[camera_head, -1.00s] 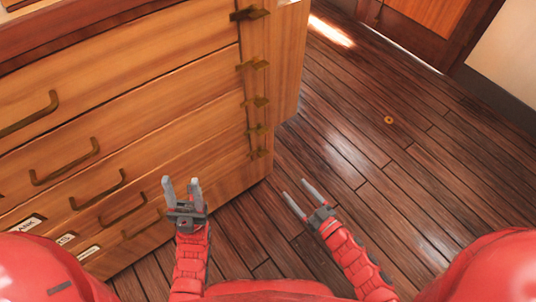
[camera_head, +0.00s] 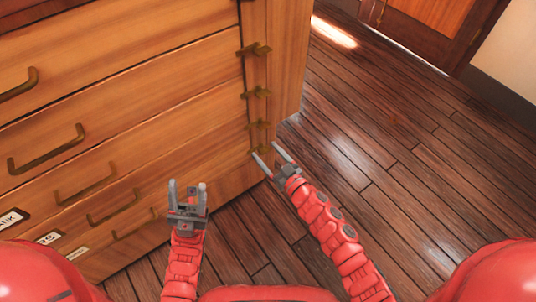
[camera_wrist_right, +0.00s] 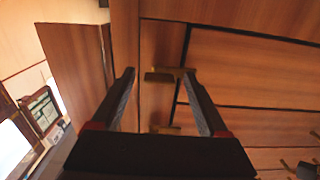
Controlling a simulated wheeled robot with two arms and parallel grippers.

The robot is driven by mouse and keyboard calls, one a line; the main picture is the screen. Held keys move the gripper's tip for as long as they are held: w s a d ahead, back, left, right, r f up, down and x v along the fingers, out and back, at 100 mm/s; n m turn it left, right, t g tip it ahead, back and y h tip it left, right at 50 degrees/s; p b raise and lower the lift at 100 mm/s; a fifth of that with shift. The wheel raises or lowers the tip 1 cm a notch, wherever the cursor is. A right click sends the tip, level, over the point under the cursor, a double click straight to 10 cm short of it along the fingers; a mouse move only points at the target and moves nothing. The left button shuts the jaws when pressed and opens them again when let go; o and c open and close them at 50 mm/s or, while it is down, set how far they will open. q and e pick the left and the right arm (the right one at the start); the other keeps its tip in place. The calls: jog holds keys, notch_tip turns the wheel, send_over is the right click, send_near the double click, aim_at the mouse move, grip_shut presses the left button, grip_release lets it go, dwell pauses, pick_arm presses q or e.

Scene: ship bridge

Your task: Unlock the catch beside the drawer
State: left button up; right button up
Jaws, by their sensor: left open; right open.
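A wooden chest of drawers (camera_head: 200,120) fills the left of the head view. Several brass catches run down a vertical strip at its right edge, among them an upper catch (camera_head: 255,50), a middle one (camera_head: 256,93) and a lower one (camera_head: 258,124). My right gripper (camera_head: 266,152) is open, with its fingertips near the lowest catches. In the right wrist view, a brass catch (camera_wrist_right: 160,76) shows between the open fingertips; I cannot tell whether they touch it. My left gripper (camera_head: 187,187) is open and empty in front of the lower drawers.
Brass drawer handles (camera_head: 85,183) stick out from the drawer fronts, with labels (camera_head: 47,238) at lower left. The plank floor (camera_head: 400,170) to the right is clear. A wooden door (camera_head: 430,25) stands at the far upper right.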

grip_shut()
dwell(0.3)
